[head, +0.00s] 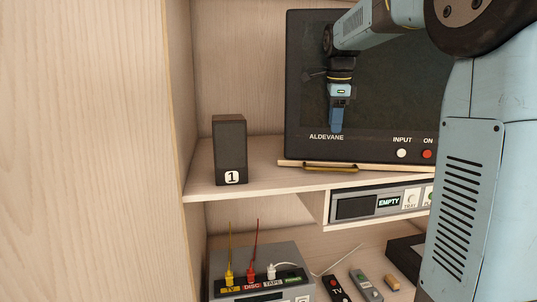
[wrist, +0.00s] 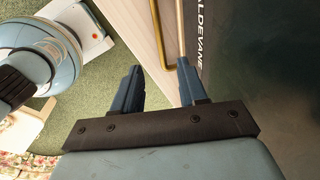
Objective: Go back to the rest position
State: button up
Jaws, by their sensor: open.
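My gripper (head: 336,128) hangs pointing down in front of the dark screen of the ALDEVANE television (head: 310,85) in the head view. In the wrist view my gripper (wrist: 158,67) has its two blue fingers apart with nothing between them. Beyond the fingertips there is a pale wooden edge with a brass handle (wrist: 166,42). The television's dark front (wrist: 245,60) fills the right of the wrist view. My arm covers the television's upper right part in the head view.
A black box marked 1 (head: 230,150) stands on the shelf left of the television. Below are a grey unit (head: 390,203) reading EMPTY, a box with coloured plugs (head: 262,252), and remotes (head: 336,288). A tall wooden panel (head: 85,150) fills the left. Green carpet (wrist: 125,20) shows below.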

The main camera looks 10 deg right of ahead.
jog(key=s+a+f+n+t, duration=0.1)
jog(key=s+f+n, duration=0.3)
jog(key=s+n, duration=0.3)
jog(key=s+a+f+n+t, duration=0.1)
jog(key=s+f+n, duration=0.4)
jog(key=s, duration=0.7)
jog(key=s+a+f+n+t, duration=0.1)
jog(key=s+a+f+n, duration=0.2)
jog(key=s+n, duration=0.6)
notch_tip(320, 180, down, 2)
jog(key=shift+s+a+y, duration=0.2)
jog(key=shift+s+y, duration=0.1)
jog(key=shift+s, duration=0.15)
jog(key=shift+d, duration=0.1)
